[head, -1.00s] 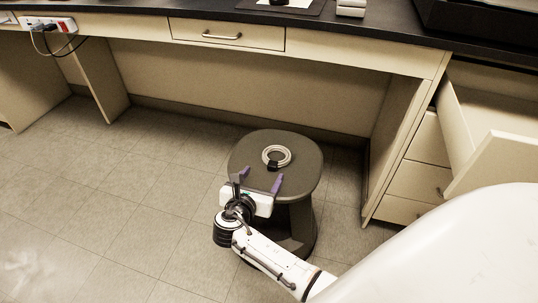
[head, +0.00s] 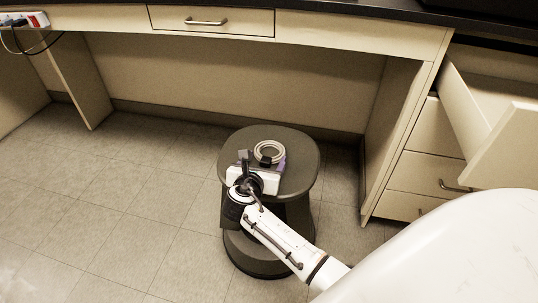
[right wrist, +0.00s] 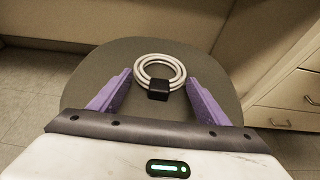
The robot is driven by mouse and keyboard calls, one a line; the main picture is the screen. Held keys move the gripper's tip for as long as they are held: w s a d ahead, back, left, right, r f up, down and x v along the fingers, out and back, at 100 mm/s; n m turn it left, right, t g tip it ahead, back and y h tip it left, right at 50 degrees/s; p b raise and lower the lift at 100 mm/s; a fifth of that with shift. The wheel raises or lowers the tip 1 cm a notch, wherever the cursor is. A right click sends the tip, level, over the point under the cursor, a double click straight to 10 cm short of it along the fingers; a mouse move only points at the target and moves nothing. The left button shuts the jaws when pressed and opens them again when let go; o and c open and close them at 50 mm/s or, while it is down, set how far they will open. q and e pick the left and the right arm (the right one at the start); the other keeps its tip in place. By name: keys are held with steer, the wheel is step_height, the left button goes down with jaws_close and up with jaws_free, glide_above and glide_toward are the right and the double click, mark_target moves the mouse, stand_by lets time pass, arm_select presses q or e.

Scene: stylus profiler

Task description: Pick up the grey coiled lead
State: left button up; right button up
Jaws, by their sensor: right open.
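The grey coiled lead (head: 269,149) lies on top of a dark round-cornered stool (head: 302,165). In the right wrist view the lead (right wrist: 160,66) is a pale ring of several turns with a black block (right wrist: 158,90) on its near side. My right gripper (head: 262,160) is over the stool top at the near side of the lead. In the right wrist view the purple fingers of this gripper (right wrist: 158,92) stand wide apart, one on each side of the black block, with nothing held between them. My left gripper is not in view.
The stool stands on a tiled floor in front of the knee space under a bench (head: 340,15). An open drawer (head: 490,130) juts out at the right above closed drawers (head: 420,170). A power strip (head: 25,20) with cables is at the upper left. Floor to the left is clear.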

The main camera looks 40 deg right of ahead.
steer(key=c, duration=1.7)
steer(key=shift+c, duration=0.2)
